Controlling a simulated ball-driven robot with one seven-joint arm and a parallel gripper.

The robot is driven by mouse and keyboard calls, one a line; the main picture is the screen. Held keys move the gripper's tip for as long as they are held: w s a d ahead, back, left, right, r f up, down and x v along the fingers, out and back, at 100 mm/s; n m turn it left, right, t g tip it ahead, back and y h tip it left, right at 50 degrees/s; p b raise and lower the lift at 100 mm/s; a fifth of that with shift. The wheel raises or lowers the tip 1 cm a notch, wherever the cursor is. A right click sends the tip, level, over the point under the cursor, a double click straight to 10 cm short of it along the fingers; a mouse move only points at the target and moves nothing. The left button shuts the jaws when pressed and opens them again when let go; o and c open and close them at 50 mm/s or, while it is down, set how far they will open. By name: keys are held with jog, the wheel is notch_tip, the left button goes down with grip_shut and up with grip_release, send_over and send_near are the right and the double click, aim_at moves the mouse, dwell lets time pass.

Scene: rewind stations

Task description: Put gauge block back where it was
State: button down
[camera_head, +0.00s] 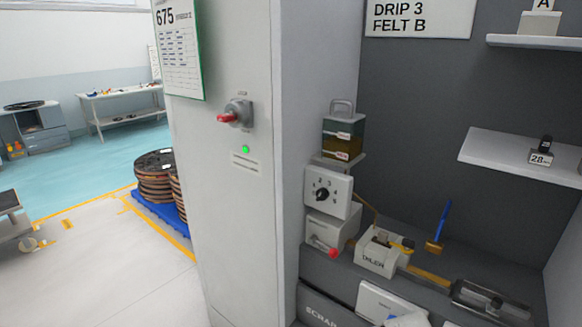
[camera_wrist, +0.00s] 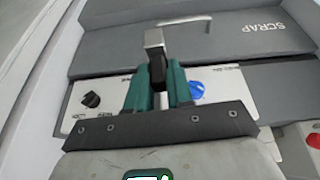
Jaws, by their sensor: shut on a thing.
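In the wrist view my gripper (camera_wrist: 158,82) is shut, its two teal fingers closed on the black grip of a small block with a light grey face (camera_wrist: 153,37). I take this to be the gauge block. It is held in front of a grey drawer front, and the fingers hide part of it. In the head view the gripper and the held block cannot be made out. A block marked 28 with a black top (camera_head: 541,157) stands on the right shelf (camera_head: 520,158). A block marked A (camera_head: 541,22) is on the upper shelf (camera_head: 535,42).
The bench holds the TALER device (camera_head: 377,257) and a blue-handled brush (camera_head: 439,228). The floor at left (camera_head: 90,240) is mostly clear.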

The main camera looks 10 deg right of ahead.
jog(key=s+a+f+n+t+y, duration=0.1)
jog(key=s+a+f+n, duration=0.1)
jog(key=a+n, duration=0.2)
jog(key=s+a+f+n+y, duration=0.2)
jog(key=a+n, duration=0.3)
jog(key=a, duration=0.3)
jog(key=shift+s+a+f+t, duration=0.2)
jog(key=shift+a+f+t, duration=0.15)
jog(key=shift+a+t, duration=0.05)
jog(key=shift+d, duration=0.1)
